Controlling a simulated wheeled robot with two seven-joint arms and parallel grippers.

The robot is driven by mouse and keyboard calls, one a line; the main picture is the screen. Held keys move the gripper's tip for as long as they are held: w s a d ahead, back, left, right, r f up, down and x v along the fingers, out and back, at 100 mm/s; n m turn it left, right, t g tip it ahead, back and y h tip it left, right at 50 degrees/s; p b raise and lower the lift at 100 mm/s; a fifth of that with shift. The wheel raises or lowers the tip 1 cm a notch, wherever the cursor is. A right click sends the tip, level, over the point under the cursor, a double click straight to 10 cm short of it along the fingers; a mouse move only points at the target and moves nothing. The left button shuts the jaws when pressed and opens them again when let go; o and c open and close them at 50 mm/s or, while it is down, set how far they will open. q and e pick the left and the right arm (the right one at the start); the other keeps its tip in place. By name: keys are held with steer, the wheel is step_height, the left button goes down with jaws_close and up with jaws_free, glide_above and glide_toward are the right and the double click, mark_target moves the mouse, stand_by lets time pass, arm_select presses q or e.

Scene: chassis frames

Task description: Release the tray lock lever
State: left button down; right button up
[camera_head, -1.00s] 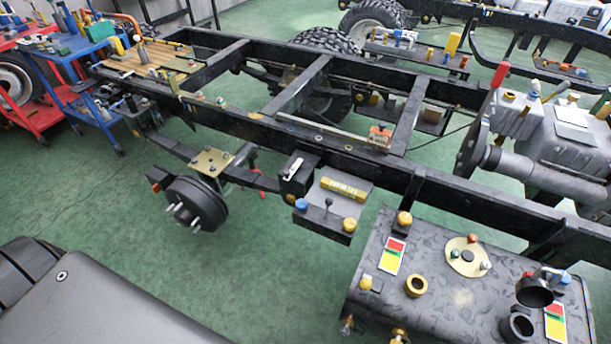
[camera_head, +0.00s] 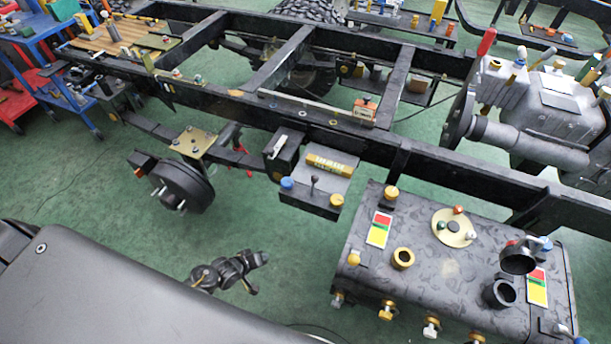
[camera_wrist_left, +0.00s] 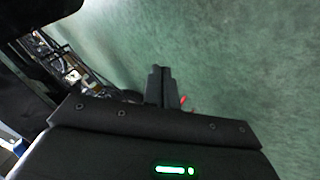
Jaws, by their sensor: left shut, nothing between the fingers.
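A small tray unit (camera_head: 312,199) hangs on the near side of the black chassis rail. It carries a grey box with a yellow bar (camera_head: 330,163), a blue knob, a yellow knob and a short upright lever with a dark knob (camera_head: 314,183). A black block beside it carries a pale lever handle (camera_head: 279,146). I cannot tell which of the two is the tray lock lever. My left gripper (camera_head: 260,272) is low over the floor, below and left of the tray unit, apart from it. Its fingers (camera_wrist_left: 159,84) are together and empty in the left wrist view. My right gripper is out of view.
A dark tank (camera_head: 450,285) with caps and fittings stands right of the tray unit. A black hub drum (camera_head: 184,187) hangs to the left. The chassis rail (camera_head: 330,135) runs behind.

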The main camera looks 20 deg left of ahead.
arm_select(q)
steer(key=w+d+r+n+t+h, duration=0.1)
steer(key=w+r+n+t+h, duration=0.2)
steer(key=w+r, duration=0.9)
steer(key=n+t+h, duration=0.2)
steer(key=n, duration=0.1)
glide_toward(314, 185)
steer(key=w+a+r, duration=0.1)
steer(key=a+r, duration=0.1)
steer(key=a, duration=0.1)
steer(key=shift+w+a+r, duration=0.1)
steer(key=shift+a+r, duration=0.05)
steer(key=shift+r, duration=0.05)
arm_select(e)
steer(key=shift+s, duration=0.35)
arm_select(q)
steer(key=shift+f, duration=0.1)
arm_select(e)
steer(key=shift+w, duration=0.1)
